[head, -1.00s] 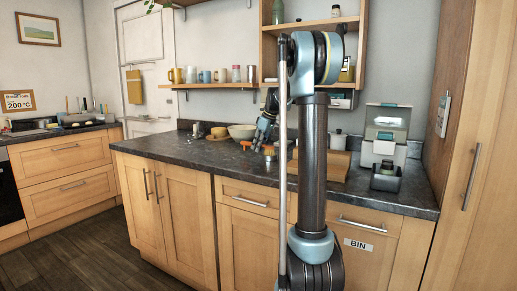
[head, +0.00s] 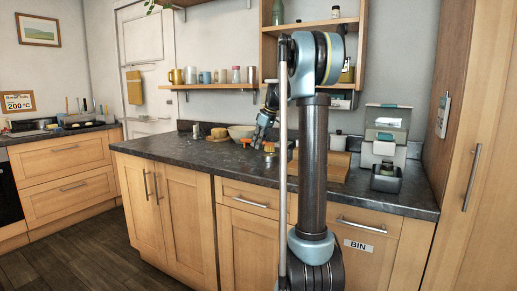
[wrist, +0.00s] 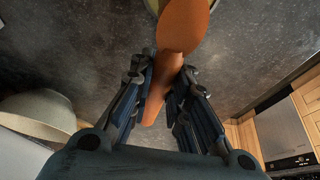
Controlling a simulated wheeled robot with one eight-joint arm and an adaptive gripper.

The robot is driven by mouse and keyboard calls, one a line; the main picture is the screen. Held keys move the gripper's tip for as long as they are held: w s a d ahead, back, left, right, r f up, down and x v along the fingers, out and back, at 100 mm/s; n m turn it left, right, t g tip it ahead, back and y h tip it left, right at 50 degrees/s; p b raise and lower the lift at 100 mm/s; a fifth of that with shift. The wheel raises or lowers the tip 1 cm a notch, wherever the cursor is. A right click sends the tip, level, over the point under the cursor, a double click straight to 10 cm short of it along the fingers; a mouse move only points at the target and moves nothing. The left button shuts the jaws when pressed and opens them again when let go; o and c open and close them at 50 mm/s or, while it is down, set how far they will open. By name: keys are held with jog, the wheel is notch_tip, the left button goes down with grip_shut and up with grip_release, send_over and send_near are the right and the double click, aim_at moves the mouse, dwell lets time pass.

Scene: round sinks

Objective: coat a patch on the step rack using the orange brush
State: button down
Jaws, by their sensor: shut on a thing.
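The orange brush (wrist: 183,25) is between the two fingers of my gripper (wrist: 158,105) in the wrist view. Its handle tapers down between them and its wide end points to the top of the picture. In the head view my gripper (head: 257,143) is low over the dark counter, in front of the pale bowl. A small orange thing (head: 269,148) shows just right of it; I cannot tell whether it is part of the brush. I cannot make out the step rack with certainty in either view.
The pale bowl (head: 240,131) stands behind my gripper; it also shows in the wrist view (wrist: 40,112). The counter's left front (head: 175,152) is clear.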

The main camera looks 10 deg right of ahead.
jog(key=shift+r, duration=2.45)
